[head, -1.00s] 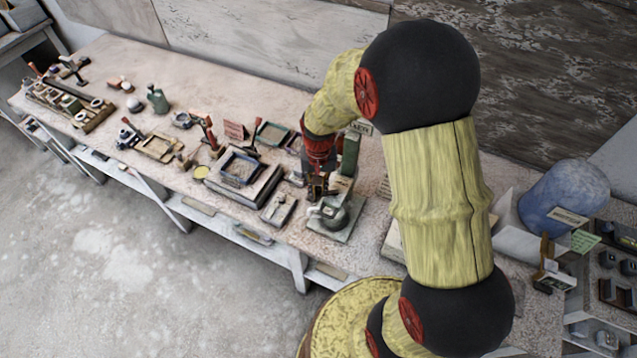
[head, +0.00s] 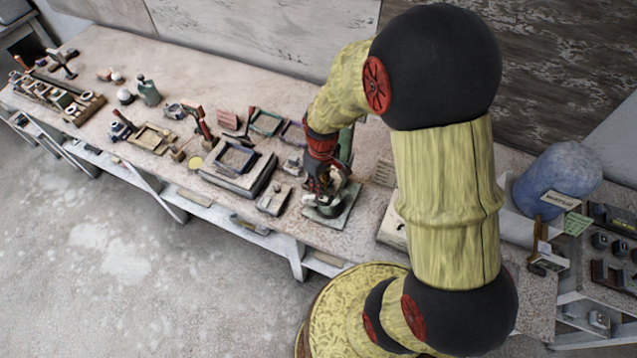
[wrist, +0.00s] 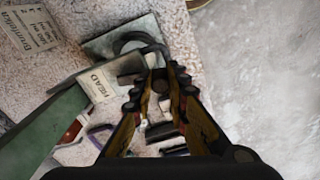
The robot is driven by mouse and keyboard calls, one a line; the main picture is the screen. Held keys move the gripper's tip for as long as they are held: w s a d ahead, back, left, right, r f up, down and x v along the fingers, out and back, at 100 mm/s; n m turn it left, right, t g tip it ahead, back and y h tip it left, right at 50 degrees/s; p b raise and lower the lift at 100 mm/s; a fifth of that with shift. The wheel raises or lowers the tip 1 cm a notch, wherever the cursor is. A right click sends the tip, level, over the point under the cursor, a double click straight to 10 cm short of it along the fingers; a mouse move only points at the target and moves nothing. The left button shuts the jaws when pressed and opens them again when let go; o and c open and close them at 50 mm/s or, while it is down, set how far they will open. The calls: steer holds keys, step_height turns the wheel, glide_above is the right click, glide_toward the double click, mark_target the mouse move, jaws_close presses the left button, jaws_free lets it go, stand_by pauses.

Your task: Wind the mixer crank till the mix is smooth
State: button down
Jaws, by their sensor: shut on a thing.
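The mixer has a square grey-green base plate (head: 342,216) and a green post (head: 346,146), standing near the table's front edge. In the wrist view its post (wrist: 48,128) runs in from the left, and a dark round bowl rim (wrist: 140,39) shows on the plate just beyond the fingertips. My gripper (head: 325,185) is over the mixer, with its fingers low beside the post. In the wrist view my gripper (wrist: 159,76) has its fingertips closed in around a small dark piece, apparently the crank's grip. The fingers hide most of the crank. The mix inside the bowl cannot be seen.
A grey block with a framed tray (head: 236,158) and a small flat box (head: 273,199) stand left of the mixer. A pale box (head: 392,228) stands to its right, partly behind my arm. A blue rounded container (head: 556,180) is farther right. Open floor lies in front.

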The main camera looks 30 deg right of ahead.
steer(key=shift+s+n, duration=0.15)
steer(key=shift+n, duration=0.25)
steer(key=c, duration=1.7)
jaws_free()
steer(key=shift+r, duration=0.1)
step_height(320, 180, up, 12)
steer(key=shift+d+f, duration=0.1)
